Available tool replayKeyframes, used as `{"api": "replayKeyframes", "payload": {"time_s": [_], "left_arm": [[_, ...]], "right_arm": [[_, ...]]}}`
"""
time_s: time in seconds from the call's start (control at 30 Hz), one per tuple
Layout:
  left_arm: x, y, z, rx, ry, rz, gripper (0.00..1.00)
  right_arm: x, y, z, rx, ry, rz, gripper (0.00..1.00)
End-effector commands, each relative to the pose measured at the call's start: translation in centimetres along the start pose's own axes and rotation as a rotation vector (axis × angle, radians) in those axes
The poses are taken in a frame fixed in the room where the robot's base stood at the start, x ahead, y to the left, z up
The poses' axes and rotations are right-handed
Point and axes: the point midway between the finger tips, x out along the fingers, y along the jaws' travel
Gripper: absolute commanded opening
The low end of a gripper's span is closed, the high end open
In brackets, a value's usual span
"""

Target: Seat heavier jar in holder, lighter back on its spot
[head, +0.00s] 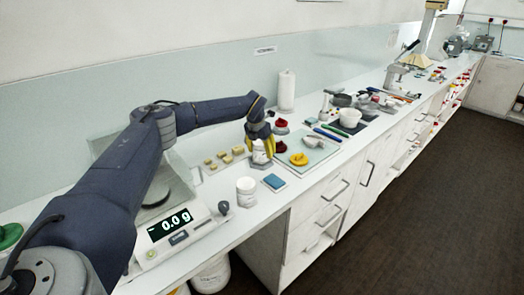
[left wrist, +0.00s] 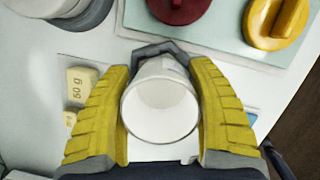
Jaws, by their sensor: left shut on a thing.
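My left gripper (head: 262,150) is shut on a white jar (head: 259,153), which shows between its yellow fingers. In the left wrist view the same gripper (left wrist: 163,105) has one finger on each side of the jar (left wrist: 160,110), whose round white end faces the camera. A dark grey angular piece (left wrist: 152,50) shows just beyond the jar; I cannot tell whether it is the holder or whether the jar sits in it. A second white jar (head: 246,191) stands upright on the bench, left of the blue block. My right gripper is not in view.
A scale (head: 184,221) reading 0.0 g stands at the left under my arm. Several beige weights (head: 222,156) lie behind the jars.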

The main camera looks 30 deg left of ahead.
Motion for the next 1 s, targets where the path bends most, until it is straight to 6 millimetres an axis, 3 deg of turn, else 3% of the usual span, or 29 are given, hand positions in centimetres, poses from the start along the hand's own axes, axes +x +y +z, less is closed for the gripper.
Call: {"api": "replayKeyframes", "payload": {"time_s": [1.0], "left_arm": [[0.67, -0.01, -0.18, 0.0, 0.0, 0.0, 0.28]], "right_arm": [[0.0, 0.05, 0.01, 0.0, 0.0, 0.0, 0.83]]}}
